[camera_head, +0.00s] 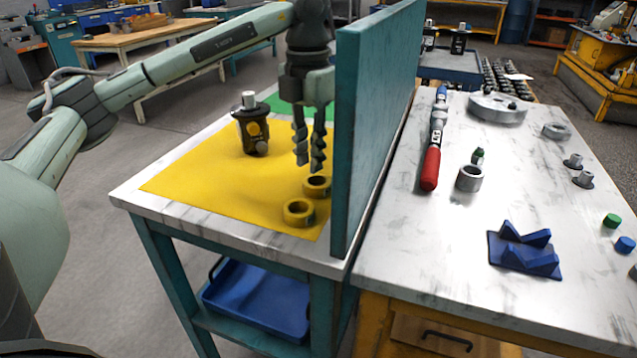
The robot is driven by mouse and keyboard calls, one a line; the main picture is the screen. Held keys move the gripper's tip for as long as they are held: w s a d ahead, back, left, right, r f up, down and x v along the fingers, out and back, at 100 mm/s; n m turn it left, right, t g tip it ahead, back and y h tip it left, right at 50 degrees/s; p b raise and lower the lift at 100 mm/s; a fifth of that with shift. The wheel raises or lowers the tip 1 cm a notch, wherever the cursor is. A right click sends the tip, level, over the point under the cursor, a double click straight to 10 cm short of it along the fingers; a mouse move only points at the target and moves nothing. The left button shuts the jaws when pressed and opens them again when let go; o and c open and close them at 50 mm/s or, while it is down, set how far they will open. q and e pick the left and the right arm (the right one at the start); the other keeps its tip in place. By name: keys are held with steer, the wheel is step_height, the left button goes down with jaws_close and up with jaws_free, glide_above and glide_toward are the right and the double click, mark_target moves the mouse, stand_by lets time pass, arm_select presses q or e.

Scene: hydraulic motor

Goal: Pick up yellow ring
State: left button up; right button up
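Two yellow rings lie on the yellow mat (205,175) of the left table. One ring (297,221) is near the mat's front right corner. The other ring (318,193) lies just behind it, close to the teal divider. My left gripper (310,166) points down above the rear ring, its fingertips a little above and behind it. A gap shows between its fingers, with nothing held. My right gripper is not in view.
A tall teal divider (375,120) stands right beside the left gripper. A dark motor (252,132) stands on the mat to the left. The right table (420,235) holds a red-handled tool (431,165), a grey ring (469,179) and a blue V-shaped holder (524,253).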

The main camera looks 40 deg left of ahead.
mark_target(309, 177)
arm_select(q)
step_height(309, 177, down, 4)
steer(key=c, duration=0.4)
jaws_close()
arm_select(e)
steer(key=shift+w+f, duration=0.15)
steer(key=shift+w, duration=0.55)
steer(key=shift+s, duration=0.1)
arm_select(q)
steer(key=shift+r, duration=0.45)
step_height(309, 177, up, 4)
steer(key=shift+w+f, duration=0.1)
steer(key=shift+f, duration=0.1)
steer(key=w+a+r, duration=0.6)
steer(key=w+a, duration=0.1)
steer(key=w, duration=0.2)
steer(key=shift+r, duration=0.4)
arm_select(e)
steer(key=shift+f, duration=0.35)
